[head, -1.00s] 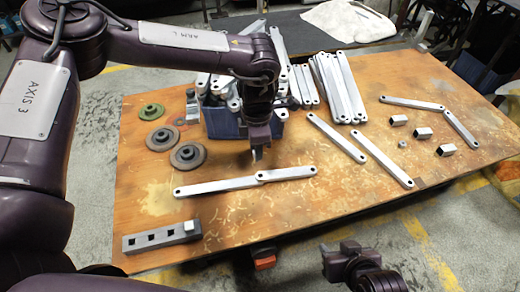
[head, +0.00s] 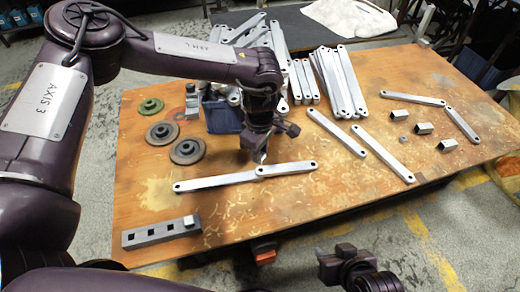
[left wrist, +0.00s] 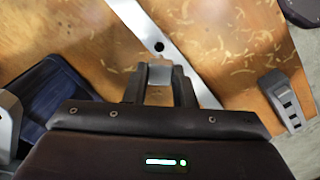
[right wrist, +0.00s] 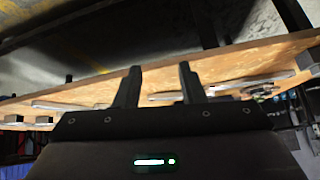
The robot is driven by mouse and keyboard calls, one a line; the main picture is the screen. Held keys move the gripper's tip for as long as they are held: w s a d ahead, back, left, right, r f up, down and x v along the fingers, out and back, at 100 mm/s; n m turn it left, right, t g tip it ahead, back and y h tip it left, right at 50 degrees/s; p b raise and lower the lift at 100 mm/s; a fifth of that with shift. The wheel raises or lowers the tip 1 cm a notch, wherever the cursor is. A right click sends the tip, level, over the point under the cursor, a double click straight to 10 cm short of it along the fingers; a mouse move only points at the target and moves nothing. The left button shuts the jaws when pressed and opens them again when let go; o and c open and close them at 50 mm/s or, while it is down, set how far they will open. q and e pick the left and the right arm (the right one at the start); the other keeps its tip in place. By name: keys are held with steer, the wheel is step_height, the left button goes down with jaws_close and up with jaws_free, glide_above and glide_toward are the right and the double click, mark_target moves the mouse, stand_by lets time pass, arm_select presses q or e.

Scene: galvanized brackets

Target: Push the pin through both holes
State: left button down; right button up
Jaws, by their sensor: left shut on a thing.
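Two flat galvanized bars, left (head: 215,182) and right (head: 288,169), lie end over end near the middle of the wooden table. My left gripper (head: 263,158) is just above their overlapping ends, pointing down. In the left wrist view it is shut on a small silver pin (left wrist: 160,72), close to a bar with a dark round hole (left wrist: 158,46). The pin appears apart from the hole; its lower end is hard to see. Whether the two holes line up cannot be told. My right gripper (right wrist: 160,68) is open and empty, off the table's front edge.
A dark block with square sockets (head: 160,233) lies at the front left. Round discs (head: 187,151) and a blue bin (head: 222,118) are behind. Loose bars (head: 383,153) and square tube pieces (head: 424,128) lie to the right. The front middle is clear.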

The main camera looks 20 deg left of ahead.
arm_select(q)
steer(key=shift+f+b, duration=0.3)
steer(key=shift+f, duration=0.3)
steer(key=shift+f+b, duration=0.3)
steer(key=shift+b, duration=0.15)
steer(key=shift+f, duration=0.25)
steer(key=shift+f+b, duration=0.25)
steer(key=shift+b, duration=0.2)
arm_select(e)
steer(key=w+a+r+t+y, duration=0.1)
steer(key=w+r+t, duration=0.3)
steer(key=r, duration=0.3)
steer(key=w+a+r+t+y, duration=0.1)
steer(key=w+r+t, duration=0.3)
steer(key=r, duration=0.4)
steer(key=shift+w+a+t+y, duration=0.3)
steer(key=shift+w+y, duration=0.3)
steer(key=shift+w, duration=0.25)
steer(key=shift+s+f, duration=0.1)
